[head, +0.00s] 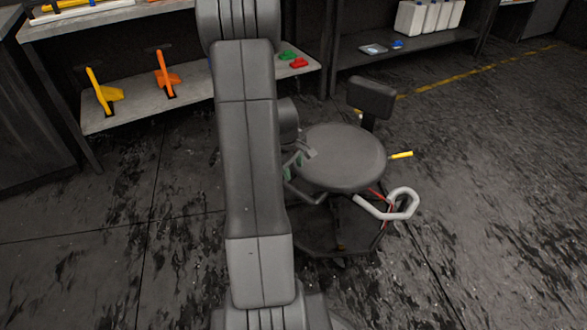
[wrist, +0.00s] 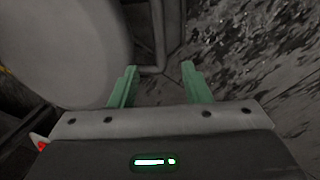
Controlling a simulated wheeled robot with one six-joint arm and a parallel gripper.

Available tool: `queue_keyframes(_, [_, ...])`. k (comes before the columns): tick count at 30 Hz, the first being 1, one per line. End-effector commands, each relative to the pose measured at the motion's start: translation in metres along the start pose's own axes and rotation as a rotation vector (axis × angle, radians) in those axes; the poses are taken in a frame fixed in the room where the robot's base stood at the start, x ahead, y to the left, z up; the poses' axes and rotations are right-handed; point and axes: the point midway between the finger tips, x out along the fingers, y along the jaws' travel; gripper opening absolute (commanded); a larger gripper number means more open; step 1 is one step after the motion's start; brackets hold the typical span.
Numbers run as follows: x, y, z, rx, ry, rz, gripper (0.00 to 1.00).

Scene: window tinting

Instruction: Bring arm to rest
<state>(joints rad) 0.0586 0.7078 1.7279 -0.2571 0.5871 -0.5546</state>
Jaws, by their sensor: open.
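My gripper (wrist: 158,80) is open in the wrist view, with its two green fingers apart and nothing between them. Beyond the fingers I see the dark scuffed floor and a grey tube. In the head view my arm stretches up the middle of the picture, and a little of the green gripper (head: 293,166) shows at its right, close to the left edge of the stool seat (head: 345,155). The round grey seat also fills the upper left of the wrist view (wrist: 65,50). I cannot tell whether the gripper touches the stool.
The stool has a small backrest, a white curved tube (head: 402,204) and a yellow-tipped handle (head: 401,155). A shelf (head: 135,112) at the back left holds yellow and orange tools. White jugs (head: 430,17) stand at the back right. The floor at right is open.

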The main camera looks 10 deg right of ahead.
Motion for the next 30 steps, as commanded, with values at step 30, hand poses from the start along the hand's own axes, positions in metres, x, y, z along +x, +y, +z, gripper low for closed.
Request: queue_keyframes(30, [0.132,0.0,0.0,0.0,0.0,0.0,0.43])
